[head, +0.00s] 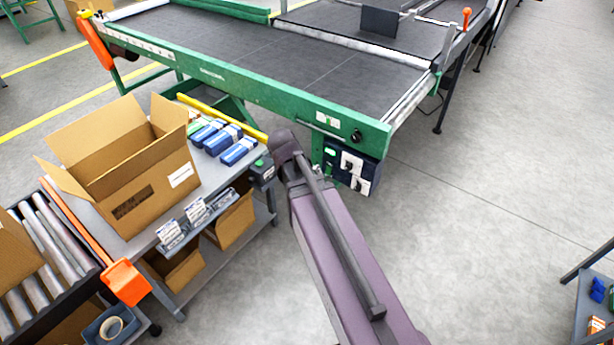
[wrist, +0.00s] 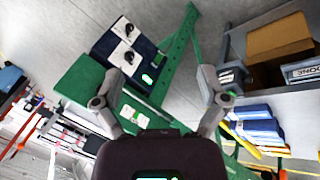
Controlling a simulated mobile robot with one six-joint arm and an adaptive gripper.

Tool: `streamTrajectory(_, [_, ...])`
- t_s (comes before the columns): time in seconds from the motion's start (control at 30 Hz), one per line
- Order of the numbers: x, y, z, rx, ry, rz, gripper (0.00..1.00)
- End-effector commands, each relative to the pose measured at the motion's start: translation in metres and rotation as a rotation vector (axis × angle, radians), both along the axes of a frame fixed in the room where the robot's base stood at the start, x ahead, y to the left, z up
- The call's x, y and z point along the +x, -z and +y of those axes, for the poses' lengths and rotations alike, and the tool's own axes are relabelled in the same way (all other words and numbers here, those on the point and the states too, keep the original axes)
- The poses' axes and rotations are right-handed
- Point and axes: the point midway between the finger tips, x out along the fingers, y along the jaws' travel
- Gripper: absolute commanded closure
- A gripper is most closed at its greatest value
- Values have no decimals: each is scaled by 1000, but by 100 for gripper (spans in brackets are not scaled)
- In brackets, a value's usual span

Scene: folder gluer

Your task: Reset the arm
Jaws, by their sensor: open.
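My gripper (wrist: 160,105) shows in the wrist view with its two grey fingers spread wide. It is open, and nothing is between the fingers. Beyond it are the conveyor's green frame and a dark control box (wrist: 128,50) with white panels. In the head view my purple arm reaches up from the bottom toward the conveyor's near corner, right of the packing table. My gripper cannot be made out in the head view.
An open cardboard box (head: 145,195) and blue packs (head: 238,151) stand on the grey table (head: 150,238) at left. The green-framed conveyor (head: 245,92) spans the back, with its control box (head: 350,165) near the arm. Floor at right is largely clear.

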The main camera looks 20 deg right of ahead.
Motion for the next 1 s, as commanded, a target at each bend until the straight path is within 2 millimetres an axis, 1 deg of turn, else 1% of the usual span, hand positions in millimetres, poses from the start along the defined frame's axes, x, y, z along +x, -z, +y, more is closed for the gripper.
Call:
streamTrajectory(0.37, [0, 0, 0, -1, 1, 0, 7])
streamTrajectory(0.53, [-7, -7, 7, 34, -14, 15, 7])
streamTrajectory(0.67, [-22, -18, 23, 106, -48, 44, 7])
streamTrajectory(0.9, [-55, -42, 64, 290, -144, 111, 7])
streamTrajectory(1.0, [-64, -50, 77, 350, -178, 129, 7])
